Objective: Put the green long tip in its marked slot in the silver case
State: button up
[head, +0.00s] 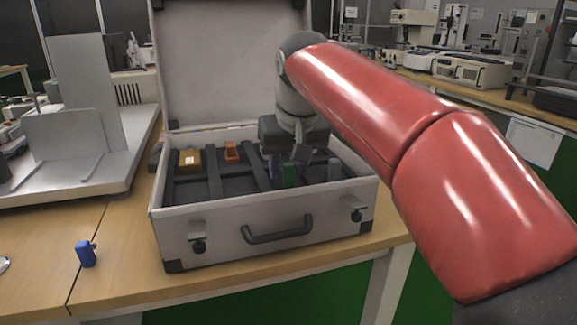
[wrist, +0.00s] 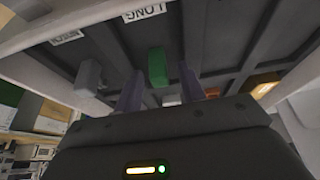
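The silver case (head: 225,243) stands open on the wooden table with its lid up. The green long tip (head: 290,175) stands in a right-hand compartment near the case's front wall. In the wrist view the green tip (wrist: 157,67) stands close to a label reading LONG (wrist: 143,12). My gripper (head: 290,157) is low inside the case, right at the green tip. In the wrist view my gripper's two fingers (wrist: 160,80) are apart, with the green tip seen between them and a gap on each side. The foot of the tip is hard to see.
A grey tip (head: 334,169) stands right of the green one. A blue piece (head: 86,253) stands on the table left of the case. Dark dividers and the case walls surround my gripper.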

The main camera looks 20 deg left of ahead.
jog(key=p+v, duration=0.1)
jog(key=v, duration=1)
jog(key=shift+d+r+p, duration=0.15)
jog(key=shift+r+p, duration=0.05)
jog(key=shift+p, duration=0.2)
jog(key=shift+s, duration=0.1)
jog(key=d+f, duration=0.1)
jog(key=d, duration=0.2)
jog(key=s+d+f+m, duration=0.1)
jog(key=d+f, duration=0.1)
jog(key=d, duration=0.2)
jog(key=s+d+f+m, duration=0.1)
jog(key=d, duration=0.3)
jog(key=shift+s+d+f+t+h, duration=0.15)
jog(key=shift+d+f+t+h, duration=0.15)
jog(key=shift+f+t, duration=0.1)
jog(key=s+d+f+m, duration=0.2)
jog(key=s+d+f, duration=0.5)
jog(key=f, duration=0.3)
jog(key=s+d+f+m+t+h, duration=0.1)
jog(key=s+d+f+m, duration=0.1)
jog(key=s+d+f, duration=0.5)
notch_tip(320, 180, down, 5)
jog(key=shift+s+d+r+h, duration=0.15)
jog(key=shift+d+r+h, duration=0.15)
jog(key=shift+d, duration=0.45)
